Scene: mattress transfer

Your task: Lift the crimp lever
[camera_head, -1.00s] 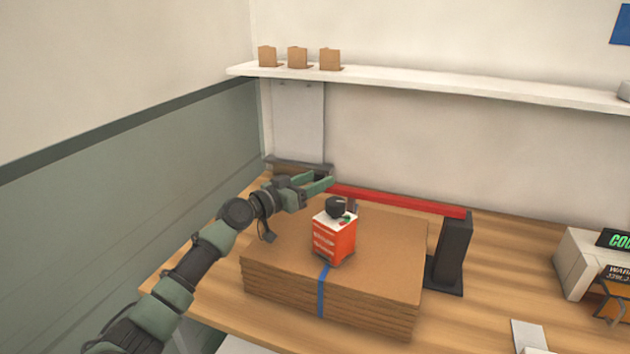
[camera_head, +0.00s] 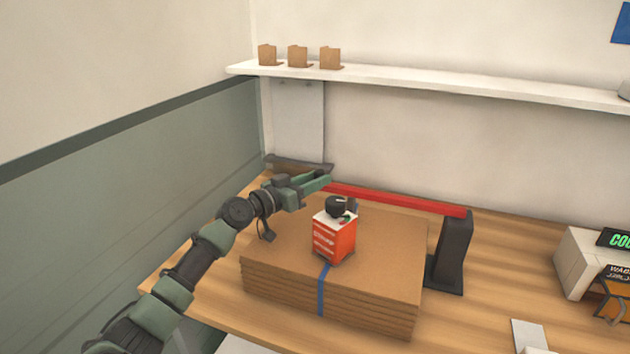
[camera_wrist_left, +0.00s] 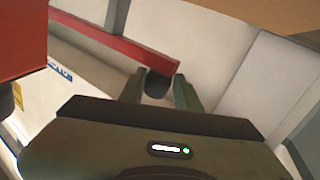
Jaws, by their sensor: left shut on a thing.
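The crimp lever (camera_head: 400,198) is a long red bar at the back of the bench. It runs from a dark upright post (camera_head: 453,252) on the right to my left gripper (camera_head: 322,181). In the left wrist view the red bar (camera_wrist_left: 115,42) ends in a dark grip (camera_wrist_left: 157,84) between the fingertips. My left gripper (camera_wrist_left: 158,92) is shut on this end, and the fingers partly hide it. The lever looks low and close to level. My right gripper is not in view.
A cardboard stack (camera_head: 270,262) with a blue strap lies in front of the lever, with an orange-red box (camera_head: 333,242) and a dark roll on top. A shelf (camera_head: 450,83) with small cartons is above. A white device (camera_head: 585,262) stands right.

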